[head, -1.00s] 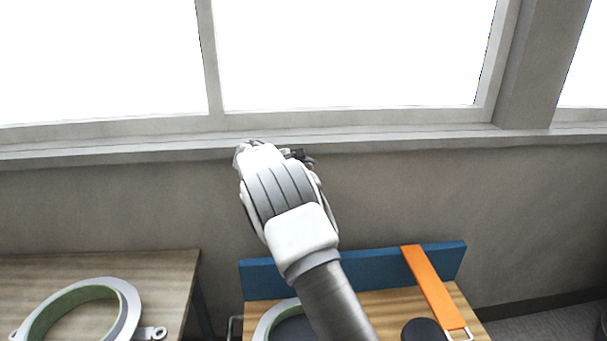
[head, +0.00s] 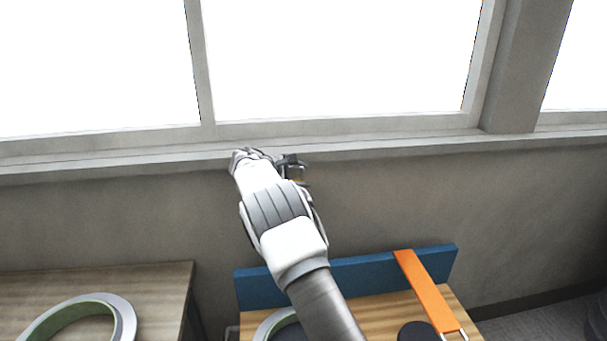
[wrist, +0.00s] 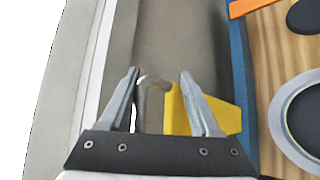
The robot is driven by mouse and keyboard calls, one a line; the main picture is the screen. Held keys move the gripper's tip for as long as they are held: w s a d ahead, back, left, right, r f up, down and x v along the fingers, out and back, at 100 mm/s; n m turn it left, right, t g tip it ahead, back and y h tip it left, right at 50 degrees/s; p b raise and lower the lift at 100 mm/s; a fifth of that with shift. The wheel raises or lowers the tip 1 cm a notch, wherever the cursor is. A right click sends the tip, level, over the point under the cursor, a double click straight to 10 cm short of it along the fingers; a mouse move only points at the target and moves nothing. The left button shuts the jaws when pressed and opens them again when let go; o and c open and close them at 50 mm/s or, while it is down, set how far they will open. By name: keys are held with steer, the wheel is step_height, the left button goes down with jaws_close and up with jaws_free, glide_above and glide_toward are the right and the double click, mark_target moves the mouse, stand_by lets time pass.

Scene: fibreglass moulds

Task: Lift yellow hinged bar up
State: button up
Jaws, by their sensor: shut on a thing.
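The yellow hinged bar (wrist: 176,112) shows in the wrist view between and behind my fingers, with a grey metal handle (wrist: 152,82) at its end. My gripper (wrist: 158,76) has its two fingers on either side of the handle and is shut on it. The right finger covers part of the yellow bar. In the head view my gripper (head: 291,166) is raised in front of the wall, just below the window sill. Only a small yellow patch shows beside it there; my arm hides the rest of the bar and its hinge.
A blue board (head: 380,268) stands along the back of a wooden table (head: 385,303). An orange bar (head: 427,292) with a metal handle lies across it at the right. A ring-shaped mould (head: 122,318) sits on another table at the left. The wall and sill are close behind my gripper.

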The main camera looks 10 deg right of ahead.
steer(key=shift+a+f, duration=0.45)
steer(key=shift+a, duration=0.05)
steer(key=r+b+v, duration=0.1)
steer(key=b+v, duration=0.2)
steer(key=v, duration=1.4)
steer(key=shift+d, duration=0.3)
steer(key=shift+s+r, duration=0.1)
steer(key=s+d+r+m+g+y, duration=0.1)
steer(key=s+d+r+m+y, duration=0.25)
steer(key=s+d, duration=0.45)
steer(key=s+d+r+m+g+y, duration=0.25)
steer(key=s+d+m, duration=0.2)
steer(key=s, duration=0.85)
steer(key=s+f+m+t+y, duration=0.1)
steer(key=s+f+m+y, duration=0.1)
steer(key=s, duration=0.9)
steer(key=s+a+f+m+t+y, duration=0.1)
steer(key=s+f+m+y, duration=0.1)
steer(key=s, duration=1)
step_height(320, 180, down, 3)
steer(key=shift+s+a+r+m, duration=0.15)
steer(key=shift+s+a+m, duration=0.1)
steer(key=shift+m, duration=0.45)
